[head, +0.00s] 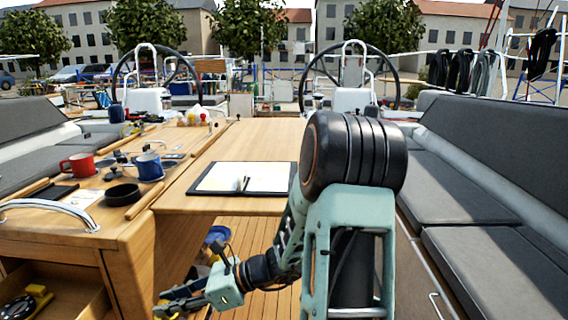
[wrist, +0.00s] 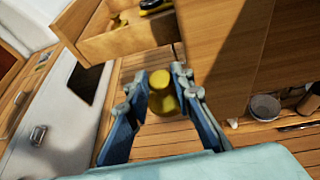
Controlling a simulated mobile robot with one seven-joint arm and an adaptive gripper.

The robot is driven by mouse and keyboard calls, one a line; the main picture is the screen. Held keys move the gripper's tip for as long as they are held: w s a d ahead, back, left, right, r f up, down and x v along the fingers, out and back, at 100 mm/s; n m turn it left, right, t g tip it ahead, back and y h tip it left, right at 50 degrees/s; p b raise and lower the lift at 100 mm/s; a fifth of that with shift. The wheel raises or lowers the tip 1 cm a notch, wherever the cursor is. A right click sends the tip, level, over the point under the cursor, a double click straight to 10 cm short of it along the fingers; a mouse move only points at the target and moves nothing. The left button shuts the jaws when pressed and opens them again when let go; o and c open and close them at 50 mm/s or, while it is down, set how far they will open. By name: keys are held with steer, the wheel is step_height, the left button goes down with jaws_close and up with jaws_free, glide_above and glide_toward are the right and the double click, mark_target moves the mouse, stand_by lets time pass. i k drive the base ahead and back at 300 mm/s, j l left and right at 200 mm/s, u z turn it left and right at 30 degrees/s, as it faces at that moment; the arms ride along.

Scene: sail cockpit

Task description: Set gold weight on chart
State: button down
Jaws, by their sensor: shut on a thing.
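My gripper (wrist: 160,88) is shut on the gold weight (wrist: 161,98), a small yellow-gold piece with a rounded top, seen between the fingertips in the wrist view. In the head view my gripper (head: 180,302) is low at the bottom, below the table top and near the open drawer, and the weight is mostly hidden there. The chart (head: 228,178), a white sheet on a dark folder, lies flat on the wooden table.
The open drawer (head: 58,306) holds a yellow and black item. A red mug (head: 78,164), a blue mug (head: 149,167) and a black round dish (head: 122,194) stand on the table's left part. A grey bench (head: 470,190) runs along the right. Bare table lies behind the chart.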

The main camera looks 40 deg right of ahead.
mark_target(275, 185)
steer(key=j+z, duration=0.1)
steer(key=z, duration=0.8)
steer(key=i+j, duration=0.1)
steer(key=j, duration=0.55)
